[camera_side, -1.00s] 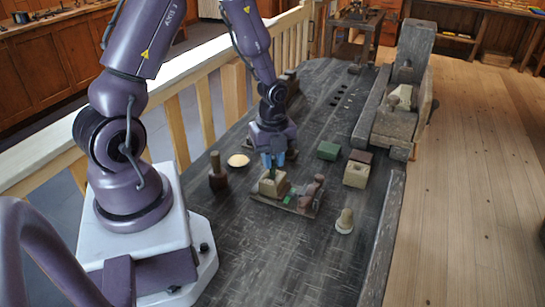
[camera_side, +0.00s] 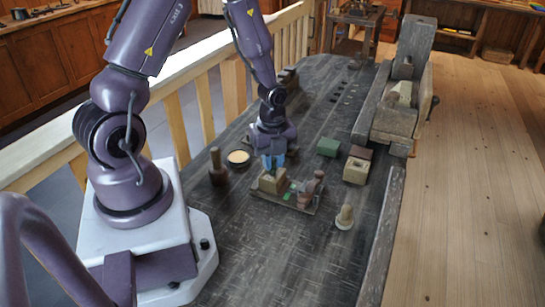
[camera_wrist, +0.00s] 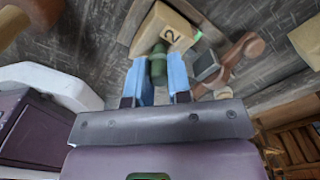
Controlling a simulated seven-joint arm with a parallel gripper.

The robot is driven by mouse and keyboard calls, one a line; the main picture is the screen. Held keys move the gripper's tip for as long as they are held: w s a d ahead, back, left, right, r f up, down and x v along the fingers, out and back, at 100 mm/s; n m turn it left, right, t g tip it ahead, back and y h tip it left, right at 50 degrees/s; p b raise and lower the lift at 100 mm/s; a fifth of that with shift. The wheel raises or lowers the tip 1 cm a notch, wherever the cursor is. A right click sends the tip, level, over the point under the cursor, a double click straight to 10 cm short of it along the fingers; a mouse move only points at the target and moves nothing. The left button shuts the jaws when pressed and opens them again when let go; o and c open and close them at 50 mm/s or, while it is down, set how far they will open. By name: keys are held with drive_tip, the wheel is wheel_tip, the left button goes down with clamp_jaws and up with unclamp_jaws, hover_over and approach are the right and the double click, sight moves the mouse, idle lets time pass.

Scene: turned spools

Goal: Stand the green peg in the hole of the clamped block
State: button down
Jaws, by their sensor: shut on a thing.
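My gripper (camera_side: 273,161) has blue fingers and is shut on the green peg (camera_wrist: 158,66), which shows between the fingers in the wrist view. In the side view the peg is mostly hidden by the fingers. The clamped block (camera_side: 270,183) is pale wood, on a small dark board with a clamp (camera_side: 309,190) at its right. In the wrist view the block (camera_wrist: 166,31) bears a "2", and the peg's far end lies at its edge. My gripper is right above the block. I cannot tell whether the peg is in the hole, which is hidden.
A dark wooden mallet-like tool (camera_side: 217,168) and a round dish (camera_side: 238,157) stand left of the board. A green block (camera_side: 328,147), a pale holed block (camera_side: 356,171) and a pale turned piece (camera_side: 345,217) lie to the right. The front bench top is clear.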

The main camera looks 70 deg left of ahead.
idle(0.4)
drive_tip(key=c, duration=1)
unclamp_jaws()
drive_tip(key=shift+r, duration=4.2)
